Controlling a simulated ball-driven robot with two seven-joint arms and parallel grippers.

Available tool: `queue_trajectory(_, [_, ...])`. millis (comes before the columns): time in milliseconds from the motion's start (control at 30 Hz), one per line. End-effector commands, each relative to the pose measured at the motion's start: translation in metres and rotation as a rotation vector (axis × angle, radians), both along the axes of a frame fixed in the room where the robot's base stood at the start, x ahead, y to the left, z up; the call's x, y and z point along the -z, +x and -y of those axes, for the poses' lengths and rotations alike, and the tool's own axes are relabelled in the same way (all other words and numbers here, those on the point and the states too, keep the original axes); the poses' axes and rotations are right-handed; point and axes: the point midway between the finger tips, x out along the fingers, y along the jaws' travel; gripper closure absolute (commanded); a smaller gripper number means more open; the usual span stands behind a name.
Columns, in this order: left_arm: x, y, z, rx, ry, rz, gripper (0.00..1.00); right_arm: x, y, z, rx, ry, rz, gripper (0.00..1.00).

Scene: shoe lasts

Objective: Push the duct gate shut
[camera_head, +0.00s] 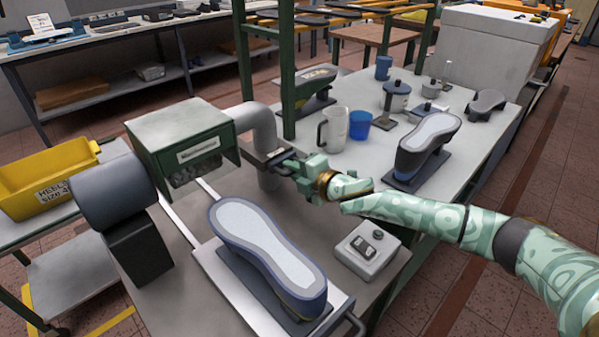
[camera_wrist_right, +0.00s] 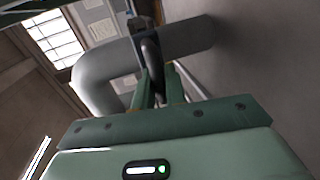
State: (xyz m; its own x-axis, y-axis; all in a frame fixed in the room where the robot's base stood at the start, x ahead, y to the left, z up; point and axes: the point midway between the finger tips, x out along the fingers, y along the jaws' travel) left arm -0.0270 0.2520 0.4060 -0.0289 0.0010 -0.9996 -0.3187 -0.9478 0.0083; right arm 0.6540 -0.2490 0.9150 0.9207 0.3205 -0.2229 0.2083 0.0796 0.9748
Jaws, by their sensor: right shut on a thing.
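The grey duct (camera_head: 262,120) bends out of a green machine box and runs down to the bench. The duct gate (camera_head: 267,158) is a dark flat slide across the duct, its outer end sticking out to the right. My right gripper (camera_head: 293,169) is shut on the gate's outer end. In the right wrist view, the fingers (camera_wrist_right: 157,88) close on a dark rounded handle of the gate (camera_wrist_right: 152,57), with the duct (camera_wrist_right: 100,72) behind. The fingers hide part of the handle. How far the slide is in the duct I cannot tell. My left gripper is not in view.
A shoe last (camera_head: 268,250) stands on a tray in front, near a grey switch box (camera_head: 363,250). Another last (camera_head: 427,140), a clear mug (camera_head: 333,130) and a blue cup (camera_head: 359,125) stand close behind my right arm. A green post (camera_head: 288,70) rises behind the duct.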

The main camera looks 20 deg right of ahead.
Motion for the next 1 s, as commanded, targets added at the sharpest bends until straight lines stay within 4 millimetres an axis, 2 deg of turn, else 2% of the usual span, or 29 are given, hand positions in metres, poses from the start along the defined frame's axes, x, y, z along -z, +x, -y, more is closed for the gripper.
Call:
queue_trajectory(100, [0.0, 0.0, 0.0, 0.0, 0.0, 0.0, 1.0, -0.001, 0.001, 0.001, 0.002, 0.001, 0.003, 1.0])
queue_trajectory(133, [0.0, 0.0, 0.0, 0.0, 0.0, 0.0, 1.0, -0.001, 0.001, 0.001, 0.002, 0.001, 0.003, 0.82])
queue_trajectory(367, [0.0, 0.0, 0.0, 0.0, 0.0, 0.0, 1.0, -0.001, 0.0, 0.001, 0.002, 0.001, 0.003, 0.82])
queue_trajectory(467, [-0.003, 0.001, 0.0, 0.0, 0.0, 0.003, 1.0, -0.003, -0.007, 0.003, 0.002, 0.0, 0.001, 0.82])
queue_trajectory(567, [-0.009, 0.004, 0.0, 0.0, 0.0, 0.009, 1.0, -0.009, -0.022, 0.009, 0.002, 0.001, 0.001, 0.82])
queue_trajectory(800, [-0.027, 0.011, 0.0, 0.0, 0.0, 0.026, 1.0, -0.024, -0.083, 0.029, 0.0, -0.003, 0.002, 0.82])
queue_trajectory(1000, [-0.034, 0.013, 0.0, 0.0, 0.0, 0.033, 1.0, -0.031, -0.124, 0.043, 0.002, -0.001, 0.001, 0.82])
